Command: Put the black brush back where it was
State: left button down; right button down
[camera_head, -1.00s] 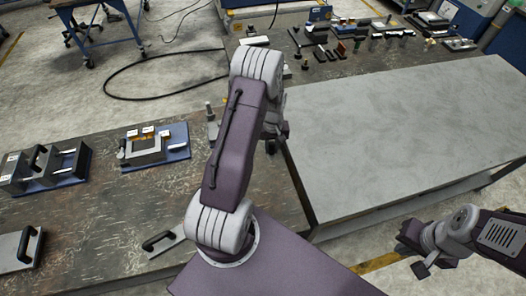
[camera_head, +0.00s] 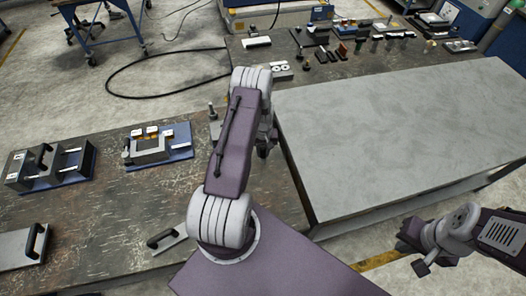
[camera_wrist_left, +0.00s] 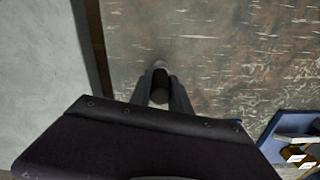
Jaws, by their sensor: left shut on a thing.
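My left gripper (camera_wrist_left: 160,92) is shut on a dark round-ended thing, taken as the black brush (camera_wrist_left: 160,82), in the left wrist view. The brush is seen nearly end-on, over the worn dark tabletop (camera_wrist_left: 215,60). In the head view my left gripper (camera_head: 265,143) is largely hidden behind my own arm, near the edge between the dark table and the pale grey table, and the brush cannot be made out there. My right gripper (camera_head: 416,250) is empty at the lower right, with its fingers apart.
Black-handled plates (camera_head: 168,238) lie nearer. Several small tools stand at the back (camera_head: 340,48). The pale grey tabletop (camera_head: 400,130) is bare.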

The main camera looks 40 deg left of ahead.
pick_arm(q)
jog(key=c, duration=1.3)
grip_release()
jog(key=shift+c, duration=0.2)
jog(key=shift+o, duration=0.7)
jog(key=shift+w+f, duration=0.1)
